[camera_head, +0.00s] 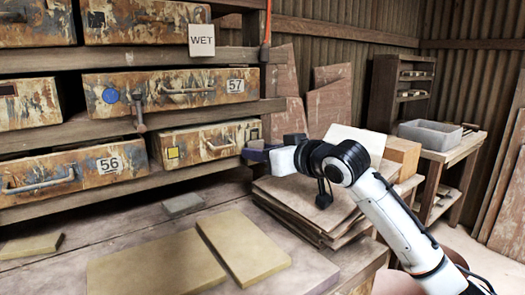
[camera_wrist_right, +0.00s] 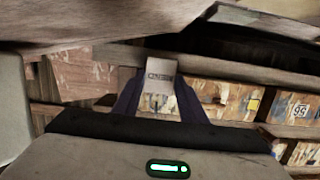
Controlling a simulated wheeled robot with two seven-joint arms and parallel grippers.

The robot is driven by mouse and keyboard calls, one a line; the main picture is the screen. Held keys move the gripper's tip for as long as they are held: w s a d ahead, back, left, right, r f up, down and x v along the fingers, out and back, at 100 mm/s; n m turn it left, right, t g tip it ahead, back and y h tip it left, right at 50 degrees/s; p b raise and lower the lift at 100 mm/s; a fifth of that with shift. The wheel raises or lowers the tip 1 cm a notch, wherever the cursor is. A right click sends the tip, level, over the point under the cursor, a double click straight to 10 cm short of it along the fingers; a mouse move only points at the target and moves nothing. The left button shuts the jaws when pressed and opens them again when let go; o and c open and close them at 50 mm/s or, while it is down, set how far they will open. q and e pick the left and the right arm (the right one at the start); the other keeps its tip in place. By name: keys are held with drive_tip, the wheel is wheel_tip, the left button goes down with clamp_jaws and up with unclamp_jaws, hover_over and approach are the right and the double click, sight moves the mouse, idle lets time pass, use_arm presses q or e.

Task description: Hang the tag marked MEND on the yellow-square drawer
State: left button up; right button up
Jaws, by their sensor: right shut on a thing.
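My right gripper (camera_head: 256,152) is just right of this drawer's right end. In the right wrist view, its purple fingers (camera_wrist_right: 160,82) are shut on a pale tag (camera_wrist_right: 161,68) with dark lettering, upside down and too small to read surely. The same drawer shows behind it (camera_wrist_right: 228,106). The tag is apart from the handle as far as I can tell. My left gripper is out of view.
A WET tag (camera_head: 201,40) hangs at the upper drawers. Drawer 57 (camera_head: 185,92) is above, drawer 56 (camera_head: 90,170) to the left. Yellowish tiles (camera_head: 155,268) lie on the bench below. Stacked boards (camera_head: 305,205) lie under my right forearm.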

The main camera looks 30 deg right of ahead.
idle(0.3)
drive_tip(key=o, duration=1.2)
drive_tip(key=shift+c, duration=0.2)
drive_tip(key=shift+o, duration=1.3)
drive_tip(key=v, duration=1)
drive_tip(key=shift+s, duration=0.15)
